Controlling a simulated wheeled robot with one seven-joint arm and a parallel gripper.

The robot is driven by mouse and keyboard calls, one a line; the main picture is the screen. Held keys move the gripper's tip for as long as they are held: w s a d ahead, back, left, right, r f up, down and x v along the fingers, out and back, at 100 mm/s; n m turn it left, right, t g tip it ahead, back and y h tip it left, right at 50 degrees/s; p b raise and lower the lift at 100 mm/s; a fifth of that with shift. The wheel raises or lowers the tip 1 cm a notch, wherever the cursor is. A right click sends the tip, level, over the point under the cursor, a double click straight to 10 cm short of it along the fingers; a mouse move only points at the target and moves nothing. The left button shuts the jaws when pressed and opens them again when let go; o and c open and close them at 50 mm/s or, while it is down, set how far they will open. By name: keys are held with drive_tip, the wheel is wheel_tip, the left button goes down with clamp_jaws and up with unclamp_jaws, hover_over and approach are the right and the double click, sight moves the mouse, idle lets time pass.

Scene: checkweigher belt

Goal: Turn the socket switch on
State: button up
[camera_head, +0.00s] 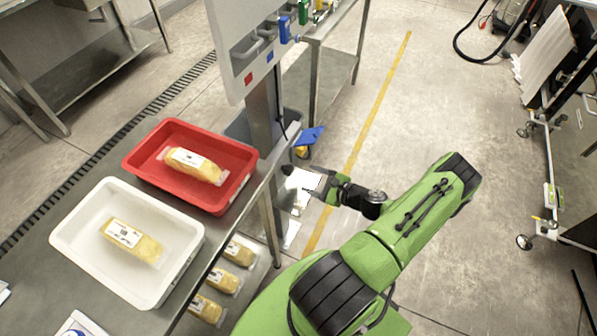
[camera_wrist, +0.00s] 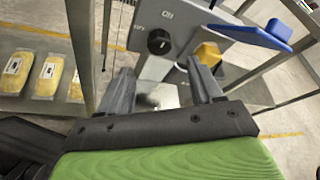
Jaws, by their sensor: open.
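In the wrist view, a round black knob (camera_wrist: 158,41) sits on a grey switch plate (camera_wrist: 190,32). An "ON" label stands above the knob and another label, seemingly "OFF", to its upper left. Which label the knob points to is too small to tell. My gripper (camera_wrist: 160,78) is open and empty, its two grey fingers on either side below the knob in the picture, apart from it. In the head view my gripper (camera_head: 304,177) is right of the metal post; the knob's face cannot be made out there.
A blue lever-like part (camera_wrist: 250,35) and a yellow piece (camera_wrist: 208,54) are right of the knob. A red tray (camera_head: 243,190) and a white tray (camera_head: 190,253), each with a yellow pack, stand on the table at left. Open floor lies right of my arm.

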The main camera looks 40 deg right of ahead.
drive_tip(key=a+v, duration=0.1)
drive_tip(key=v, duration=0.6)
drive_tip(key=shift+d+p, duration=0.35)
drive_tip(key=shift+d, duration=0.15)
drive_tip(key=shift+s, duration=0.1)
drive_tip(key=w+a+r+n+g+y+p, duration=0.1)
drive_tip(key=w+a+r+n+g, duration=0.35)
drive_tip(key=a+r+n, duration=0.45)
drive_tip(key=w+a+r+n+g+y+p, duration=0.1)
drive_tip(key=w+a+r+n+g, duration=0.2)
drive_tip(key=a+r+n+g, duration=0.55)
drive_tip(key=s+a+r+n+t+h, duration=0.1)
drive_tip(key=s+a+r+n, duration=0.2)
drive_tip(key=r, duration=0.3)
drive_tip(key=s+a+r+n+t+h+p, duration=0.1)
drive_tip(key=s+a+r+n+t, duration=0.1)
drive_tip(key=s+r, duration=0.3)
drive_tip(key=s+a+r+n+t+h+p, duration=0.1)
drive_tip(key=s+a+r+n, duration=0.3)
drive_tip(key=r, duration=0.4)
drive_tip(key=shift+s+a+n+t+h, duration=0.3)
drive_tip(key=shift+a+n+h, duration=0.1)
drive_tip(key=shift+a+n, duration=0.2)
drive_tip(key=shift+r, duration=0.15)
